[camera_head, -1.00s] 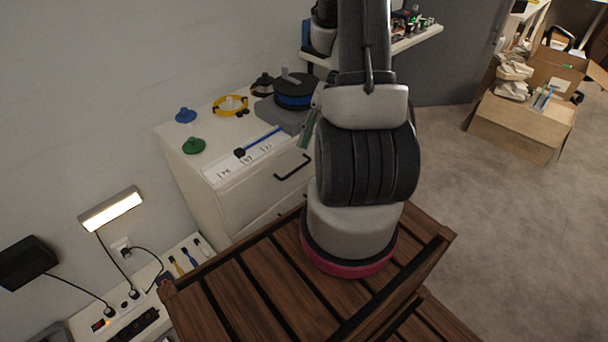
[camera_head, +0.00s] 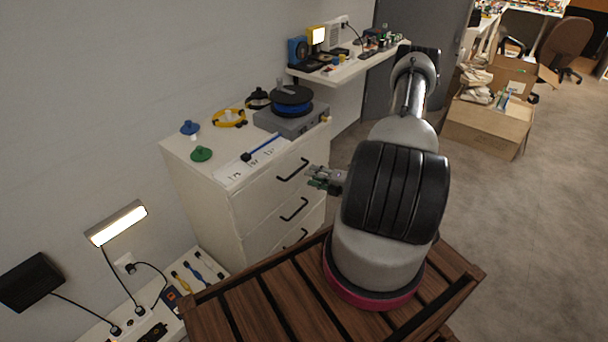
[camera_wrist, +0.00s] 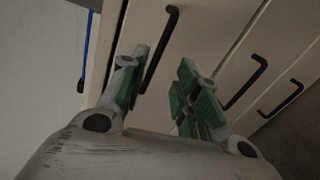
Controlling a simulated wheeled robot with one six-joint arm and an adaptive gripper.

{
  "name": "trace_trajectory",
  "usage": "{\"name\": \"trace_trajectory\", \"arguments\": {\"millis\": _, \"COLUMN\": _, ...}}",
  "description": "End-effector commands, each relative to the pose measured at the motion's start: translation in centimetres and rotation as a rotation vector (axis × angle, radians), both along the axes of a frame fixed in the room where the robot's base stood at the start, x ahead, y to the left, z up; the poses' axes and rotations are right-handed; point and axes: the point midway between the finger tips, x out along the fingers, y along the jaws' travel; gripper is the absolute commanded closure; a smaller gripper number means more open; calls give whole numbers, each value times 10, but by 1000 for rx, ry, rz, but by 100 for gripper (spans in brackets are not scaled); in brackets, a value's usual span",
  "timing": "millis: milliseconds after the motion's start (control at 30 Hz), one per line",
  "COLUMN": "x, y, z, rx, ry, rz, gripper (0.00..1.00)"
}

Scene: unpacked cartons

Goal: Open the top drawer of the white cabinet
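The white cabinet (camera_head: 205,190) stands against the wall, with three drawers stacked on its front and all looking closed. The top drawer's black handle (camera_head: 292,170) is a slanted bar; it also shows in the wrist view (camera_wrist: 160,48). My gripper (camera_head: 318,180) is in front of the cabinet, just right of and slightly below the top handle. In the wrist view my gripper (camera_wrist: 158,92) has its two green-padded fingers spread apart, with nothing between the pads. The top handle's lower end appears beyond the gap, near the left finger. I cannot tell whether they touch.
The cabinet top holds a grey device with a black and blue spool (camera_head: 291,102), a yellow ring (camera_head: 229,118), and blue and green knobs. A lower handle (camera_head: 294,209) sits below. A wall shelf (camera_head: 350,62) is behind. Open carpet (camera_head: 550,230) lies to the right.

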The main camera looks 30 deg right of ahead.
Motion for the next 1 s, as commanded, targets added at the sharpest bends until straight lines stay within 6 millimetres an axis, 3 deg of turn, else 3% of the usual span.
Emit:
{"name": "trace_trajectory", "arguments": {"millis": 233, "x": 9, "y": 2, "z": 2, "rx": 111, "ry": 27, "rz": -30, "gripper": 68}}
{"name": "trace_trajectory", "arguments": {"millis": 700, "x": 70, "y": 24, "z": -12, "rx": 107, "ry": 27, "rz": -29, "gripper": 68}}
{"name": "trace_trajectory", "arguments": {"millis": 1000, "x": 73, "y": 26, "z": -13, "rx": 108, "ry": 28, "rz": -30, "gripper": 68}}
